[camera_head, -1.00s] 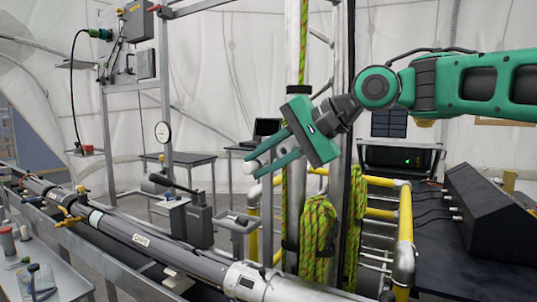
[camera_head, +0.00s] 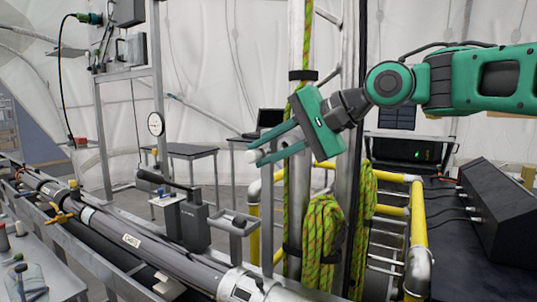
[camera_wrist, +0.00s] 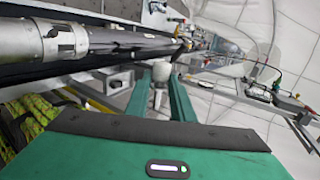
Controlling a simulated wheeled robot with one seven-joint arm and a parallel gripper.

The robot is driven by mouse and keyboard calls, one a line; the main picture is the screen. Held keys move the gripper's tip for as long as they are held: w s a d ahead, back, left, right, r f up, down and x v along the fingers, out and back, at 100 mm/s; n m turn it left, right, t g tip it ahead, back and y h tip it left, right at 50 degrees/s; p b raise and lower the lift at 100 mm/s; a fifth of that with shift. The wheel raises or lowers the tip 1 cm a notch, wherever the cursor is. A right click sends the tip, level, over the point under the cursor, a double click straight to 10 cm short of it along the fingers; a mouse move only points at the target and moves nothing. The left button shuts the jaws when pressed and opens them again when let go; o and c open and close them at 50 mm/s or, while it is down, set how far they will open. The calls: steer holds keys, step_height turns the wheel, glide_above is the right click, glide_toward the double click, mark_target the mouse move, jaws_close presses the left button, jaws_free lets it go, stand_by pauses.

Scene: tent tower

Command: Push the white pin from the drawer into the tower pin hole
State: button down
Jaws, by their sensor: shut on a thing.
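My gripper (camera_head: 253,157) points left in the head view, in front of the tower's upright metal pole (camera_head: 297,190). Its green fingers are shut on the white pin (camera_head: 252,156), whose pale round end shows between the fingertips. In the wrist view, the pin (camera_wrist: 161,73) stands out between the two green fingers (camera_wrist: 160,82), with a grey lower part toward the palm. The pin is in the air, apart from the pole as far as I can tell. I cannot make out the tower pin hole or the drawer in either view.
Green rope (camera_head: 323,235) hangs in coils on the tower. Yellow rails (camera_head: 418,235) stand around its base. A long grey tube (camera_head: 150,247) on a metal frame runs across the lower left. A black console (camera_head: 505,210) sits on a table at right.

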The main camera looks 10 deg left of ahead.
steer(key=shift+w+d, duration=0.3)
steer(key=shift+w, duration=0.6)
steer(key=shift+w+d, duration=0.35)
steer(key=shift+w, duration=0.5)
steer(key=shift+w+d, duration=0.3)
steer(key=shift+w, duration=0.6)
steer(key=shift+w+d, duration=0.3)
steer(key=shift+w, duration=0.55)
steer(key=shift+w+d, duration=0.3)
steer(key=shift+w, duration=0.5)
steer(key=shift+w+d, duration=0.3)
steer(key=shift+w, duration=0.55)
steer(key=c, duration=1.4)
jaws_free()
steer(key=shift+c, duration=0.2)
glide_toward(290, 143)
steer(key=s, duration=0.1)
steer(key=shift+s+d+r, duration=0.15)
steer(key=shift+d+r, duration=0.1)
steer(key=shift+d, duration=0.2)
